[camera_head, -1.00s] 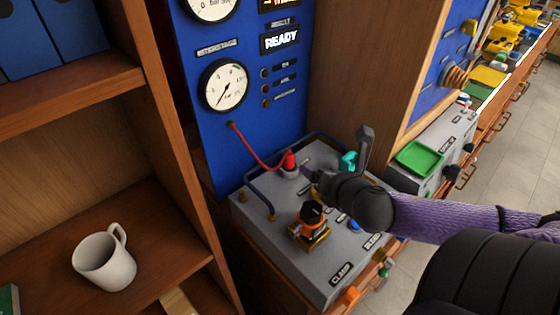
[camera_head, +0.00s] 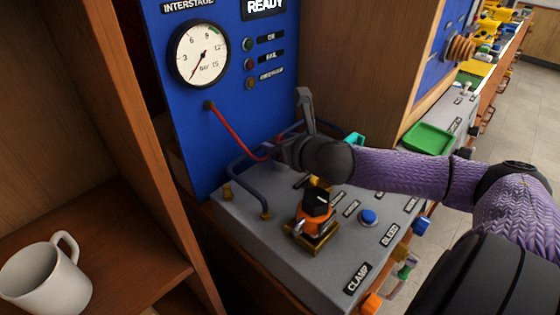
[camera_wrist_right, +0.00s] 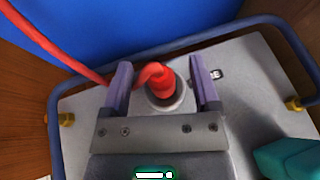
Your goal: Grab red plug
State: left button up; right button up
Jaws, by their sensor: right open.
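The red plug (camera_wrist_right: 160,84) stands in a round grey socket (camera_wrist_right: 166,104) on top of the grey bench box, in the right wrist view. Its red hose (camera_head: 233,134) runs up to the blue gauge panel in the head view, where the plug itself is hidden behind my right gripper (camera_head: 284,150). In the wrist view my right gripper (camera_wrist_right: 162,78) is open, with one purple finger on each side of the plug and visible gaps between. Whether the fingertips are level with the plug is unclear. My left gripper is not in view.
A blue guard rail (camera_head: 249,184) borders the grey box (camera_head: 245,227). An orange and black regulator knob (camera_head: 316,212) and a blue button (camera_head: 368,217) sit in front. A teal part (camera_wrist_right: 288,158) lies close by. A white mug (camera_head: 45,277) stands on the left shelf.

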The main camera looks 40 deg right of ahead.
jog(key=shift+x, duration=1.15)
jog(key=shift+c, duration=0.3)
grip_shut()
